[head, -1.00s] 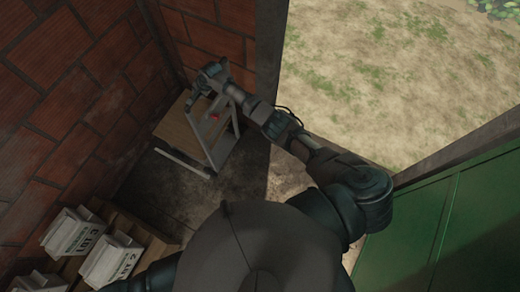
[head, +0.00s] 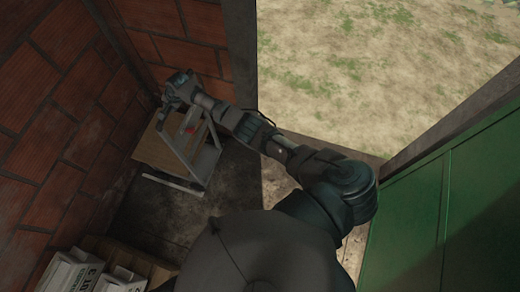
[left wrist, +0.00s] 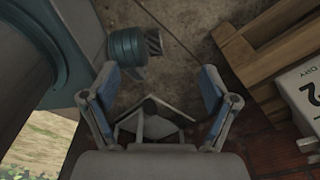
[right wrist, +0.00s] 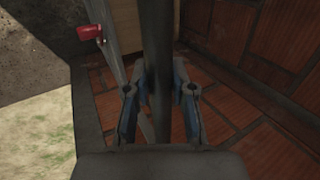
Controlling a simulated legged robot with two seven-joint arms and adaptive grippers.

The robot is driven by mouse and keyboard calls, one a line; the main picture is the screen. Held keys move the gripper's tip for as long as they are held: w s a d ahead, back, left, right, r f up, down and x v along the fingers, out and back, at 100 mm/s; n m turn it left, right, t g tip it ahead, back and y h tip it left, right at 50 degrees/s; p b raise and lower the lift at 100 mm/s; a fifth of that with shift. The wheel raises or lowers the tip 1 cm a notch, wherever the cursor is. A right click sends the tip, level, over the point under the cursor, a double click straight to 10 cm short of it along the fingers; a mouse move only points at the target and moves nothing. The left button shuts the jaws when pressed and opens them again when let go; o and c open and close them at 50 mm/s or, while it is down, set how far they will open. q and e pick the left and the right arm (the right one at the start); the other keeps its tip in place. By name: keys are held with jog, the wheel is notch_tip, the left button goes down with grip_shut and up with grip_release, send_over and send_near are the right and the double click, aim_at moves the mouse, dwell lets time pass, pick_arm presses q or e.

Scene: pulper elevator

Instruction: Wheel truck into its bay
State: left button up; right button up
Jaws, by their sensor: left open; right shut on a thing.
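The truck is a grey metal frame (head: 205,160) with a tan panel (head: 158,150). It stands on the floor near the brick corner in the head view. A red part (right wrist: 89,32) on its frame shows in the right wrist view. My right gripper (head: 174,92) is at the top of the truck. In the right wrist view, its fingers (right wrist: 158,85) are shut around a dark upright bar (right wrist: 157,50). My left gripper (left wrist: 158,85) is open and empty above the floor in the left wrist view. The truck's wheels are not clearly visible.
White labelled boxes (head: 70,274) sit by a wooden pallet at lower left; the pallet (left wrist: 262,50) also shows in the left wrist view. Brick walls (head: 70,90) close off the left and back. A green door panel (head: 445,215) stands right. Bare floor (head: 235,185) lies beside the truck.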

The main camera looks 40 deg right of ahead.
pick_arm(q)
notch_tip(320, 180, down, 8)
jog(key=r+b, duration=0.1)
jog(key=b, duration=0.5)
jog(key=w+d+r+b, duration=0.1)
jog(key=w+r+b, duration=0.1)
jog(key=w+b, duration=0.2)
jog(key=w+d+r+b, duration=0.1)
jog(key=w+b, duration=0.3)
jog(key=w, duration=0.6)
jog(key=shift+d+r+t, duration=0.3)
jog(key=shift+d+r, duration=0.05)
jog(key=shift+r, duration=0.1)
pick_arm(e)
jog(key=w+a, duration=0.4)
jog(key=w, duration=0.1)
jog(key=shift+w, duration=0.2)
pick_arm(q)
jog(key=shift+w, duration=0.1)
pick_arm(e)
jog(key=o, duration=0.8)
jog(key=shift+a, duration=0.1)
jog(key=shift+c, duration=0.2)
